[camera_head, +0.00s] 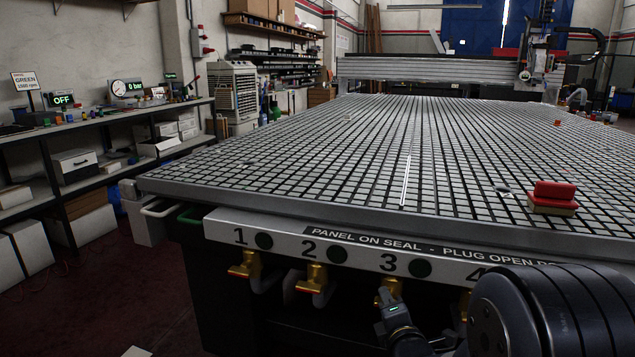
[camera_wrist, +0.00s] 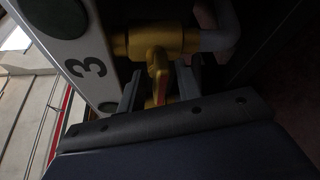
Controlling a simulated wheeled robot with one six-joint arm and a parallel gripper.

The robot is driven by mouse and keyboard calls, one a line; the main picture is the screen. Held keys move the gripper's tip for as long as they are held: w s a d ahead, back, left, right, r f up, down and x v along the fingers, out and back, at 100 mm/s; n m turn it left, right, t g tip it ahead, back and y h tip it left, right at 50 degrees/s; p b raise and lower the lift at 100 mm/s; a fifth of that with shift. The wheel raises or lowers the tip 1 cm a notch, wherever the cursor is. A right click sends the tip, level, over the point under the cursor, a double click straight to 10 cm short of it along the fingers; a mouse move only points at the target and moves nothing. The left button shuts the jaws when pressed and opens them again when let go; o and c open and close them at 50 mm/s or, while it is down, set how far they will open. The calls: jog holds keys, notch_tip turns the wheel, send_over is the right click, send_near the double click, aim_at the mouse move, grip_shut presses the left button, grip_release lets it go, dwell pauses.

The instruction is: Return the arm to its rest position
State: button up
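My gripper (camera_head: 391,303) is at the brass valve (camera_head: 390,287) under the number 3 on the front of the vacuum table (camera_head: 330,236). In the wrist view, the two dark fingers (camera_wrist: 158,82) stand apart on either side of the valve's yellow handle (camera_wrist: 159,62). Gaps show between handle and fingers, so the gripper looks open around it. The valve body (camera_wrist: 155,42) lies just beyond the fingertips. My arm's dark link fills the lower right of the head view and hides part of the table front.
Valves 1 (camera_head: 245,266) and 2 (camera_head: 312,278) are left of my gripper. The table edge overhangs above it. A red block (camera_head: 554,192) sits on the gridded top. A gantry (camera_head: 430,69) spans the back. A shelf bench (camera_head: 95,125) with OFF and 0 bar displays stands left.

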jog(key=shift+r+n+g+h+p, duration=0.3)
jog(key=shift+n+p, duration=0.6)
jog(key=shift+p, duration=1)
jog(key=shift+f, duration=0.15)
jog(key=shift+f+n+p, duration=0.15)
jog(key=shift+n+p, duration=0.15)
jog(key=shift+p, duration=0.1)
